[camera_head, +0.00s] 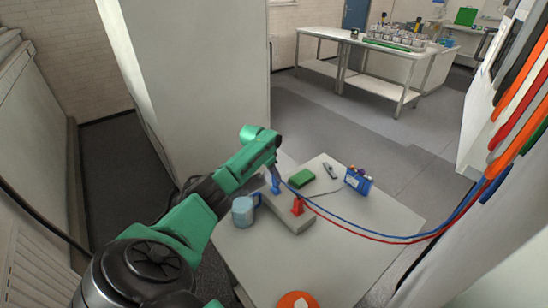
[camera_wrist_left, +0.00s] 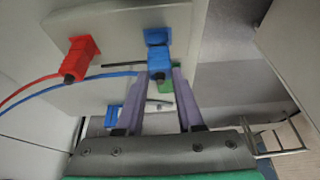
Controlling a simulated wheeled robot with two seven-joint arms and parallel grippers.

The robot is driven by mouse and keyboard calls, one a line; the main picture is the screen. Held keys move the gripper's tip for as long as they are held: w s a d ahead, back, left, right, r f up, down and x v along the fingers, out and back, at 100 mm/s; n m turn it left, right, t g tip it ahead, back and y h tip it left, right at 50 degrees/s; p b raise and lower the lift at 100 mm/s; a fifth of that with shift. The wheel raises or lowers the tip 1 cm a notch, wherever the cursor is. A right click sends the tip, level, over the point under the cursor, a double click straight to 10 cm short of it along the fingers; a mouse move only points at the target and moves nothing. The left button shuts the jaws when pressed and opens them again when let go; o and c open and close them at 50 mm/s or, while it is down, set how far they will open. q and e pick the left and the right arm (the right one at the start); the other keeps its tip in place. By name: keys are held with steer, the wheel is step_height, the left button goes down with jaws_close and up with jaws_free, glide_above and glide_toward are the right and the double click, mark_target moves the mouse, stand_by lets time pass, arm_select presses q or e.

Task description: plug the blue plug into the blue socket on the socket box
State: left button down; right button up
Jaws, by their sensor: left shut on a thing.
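The grey socket box (camera_head: 288,222) lies on the small table, and it also fills the top of the left wrist view (camera_wrist_left: 115,25). My left gripper (camera_head: 275,172) is over the box's far left end. In the left wrist view its purple fingers (camera_wrist_left: 160,75) are shut on the blue plug (camera_wrist_left: 157,61). The blue plug points at the blue socket (camera_wrist_left: 155,37) and meets its edge in that view; I cannot tell how deep it sits. A red plug (camera_wrist_left: 78,58) is in the red socket beside it. My right gripper is not in view.
A light blue mug (camera_head: 243,211) stands left of the box. A green block (camera_head: 301,178) and a blue container (camera_head: 358,181) stand behind it. Blue and red cables (camera_head: 400,238) run right across the table. An orange disc (camera_head: 297,300) lies at the front; the table's right part is clear.

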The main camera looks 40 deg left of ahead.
arm_select(q)
steer(key=shift+f+b, duration=0.5)
steer(key=shift+f, duration=0.1)
stand_by(0.3)
steer(key=shift+c, duration=2.3)
jaws_free()
steer(key=shift+r, duration=0.1)
steer(key=shift+s+r, duration=0.1)
steer(key=shift+r, duration=0.1)
steer(key=b+v, duration=0.1)
steer(key=v, duration=1.3)
